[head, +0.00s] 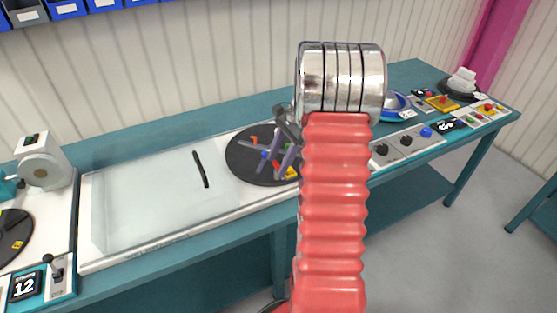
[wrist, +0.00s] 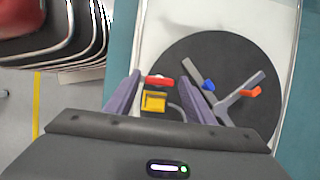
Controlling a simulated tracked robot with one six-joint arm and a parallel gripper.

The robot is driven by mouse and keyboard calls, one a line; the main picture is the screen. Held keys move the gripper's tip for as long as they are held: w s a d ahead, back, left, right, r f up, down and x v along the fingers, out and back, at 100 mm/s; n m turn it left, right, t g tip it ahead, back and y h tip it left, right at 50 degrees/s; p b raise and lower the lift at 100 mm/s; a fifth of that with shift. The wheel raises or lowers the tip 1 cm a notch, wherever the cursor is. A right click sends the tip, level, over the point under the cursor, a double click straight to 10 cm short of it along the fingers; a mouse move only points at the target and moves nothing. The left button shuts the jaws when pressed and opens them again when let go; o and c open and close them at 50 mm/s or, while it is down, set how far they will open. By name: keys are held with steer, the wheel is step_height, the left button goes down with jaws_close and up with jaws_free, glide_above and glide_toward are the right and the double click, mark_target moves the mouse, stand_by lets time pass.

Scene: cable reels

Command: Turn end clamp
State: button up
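A black round disc (head: 240,158) on the bench carries grey arms with small coloured pieces. In the wrist view the disc (wrist: 222,60) shows a red piece (wrist: 158,81), a yellow block (wrist: 153,102), a blue piece (wrist: 209,85) and an orange piece (wrist: 250,92). I cannot tell which one is the end clamp. My gripper (wrist: 160,77) is open over the disc, its two purple-grey fingers on either side of the red piece and yellow block. I cannot tell whether they touch. In the head view my arm hides the disc's right part and part of the gripper (head: 284,143).
A clear flat panel (head: 150,200) with a dark bar (head: 200,169) lies left of the disc. A control box marked 12 (head: 40,285) is at the front left. Knobs and buttons (head: 405,141) line the bench to the right. A stacked white object (head: 462,80) stands at the far right.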

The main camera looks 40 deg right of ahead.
steer(key=c, duration=0.7)
steer(key=shift+a, duration=0.2)
steer(key=shift+c, duration=0.8)
steer(key=shift+d, duration=0.15)
